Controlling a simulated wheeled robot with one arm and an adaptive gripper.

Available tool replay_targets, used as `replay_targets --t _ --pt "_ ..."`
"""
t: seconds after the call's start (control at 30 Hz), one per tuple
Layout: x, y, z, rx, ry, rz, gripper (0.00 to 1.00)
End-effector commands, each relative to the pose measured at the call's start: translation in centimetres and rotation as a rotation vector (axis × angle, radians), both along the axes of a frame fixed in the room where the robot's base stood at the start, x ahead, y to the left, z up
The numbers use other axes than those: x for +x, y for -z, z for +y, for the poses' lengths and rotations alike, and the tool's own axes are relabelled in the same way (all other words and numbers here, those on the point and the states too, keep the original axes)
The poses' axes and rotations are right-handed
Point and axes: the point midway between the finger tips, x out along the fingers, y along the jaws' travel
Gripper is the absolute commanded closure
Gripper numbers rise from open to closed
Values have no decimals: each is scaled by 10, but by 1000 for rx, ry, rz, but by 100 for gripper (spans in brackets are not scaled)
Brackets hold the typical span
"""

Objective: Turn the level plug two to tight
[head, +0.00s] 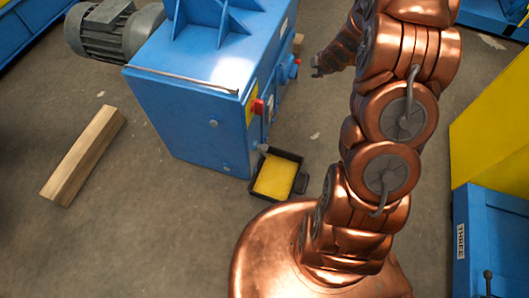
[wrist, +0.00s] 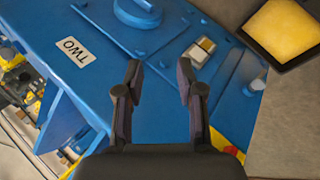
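The blue housing marked TWO (wrist: 75,50) fills much of the wrist view; the housing (head: 190,110) also stands at upper centre in the head view. A grey plug-like fitting (wrist: 254,87) sticks out near the housing edge in the wrist view, close to the tray. I cannot tell whether it is the level plug. A small window (wrist: 201,52), half pale and half amber, is on the same face. My gripper (wrist: 159,72) is open and empty, in front of this face. It also shows in the head view (head: 317,71), right of the housing.
A dark tray (head: 264,193) holding yellow liquid stands on the floor by the housing corner. A wooden beam (head: 84,155) lies at left. A grey motor (head: 110,33) adjoins the housing. Yellow and blue equipment (head: 490,125) stands at right. The floor at lower left is clear.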

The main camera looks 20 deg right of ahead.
Motion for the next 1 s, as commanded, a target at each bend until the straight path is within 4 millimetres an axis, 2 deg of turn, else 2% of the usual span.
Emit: replay_targets --t 0.03,0.1,0.3,0.5,0.8,1.0 --pt "3 32 1 11 -50 -12 62" --pt "7 59 5 23 -129 -36 62" --pt "8 133 24 77 -341 -124 62" --pt "-6 201 52 158 -533 -240 62" --pt "-52 277 102 318 -753 -480 62" --pt "-92 305 132 430 -837 -661 62"
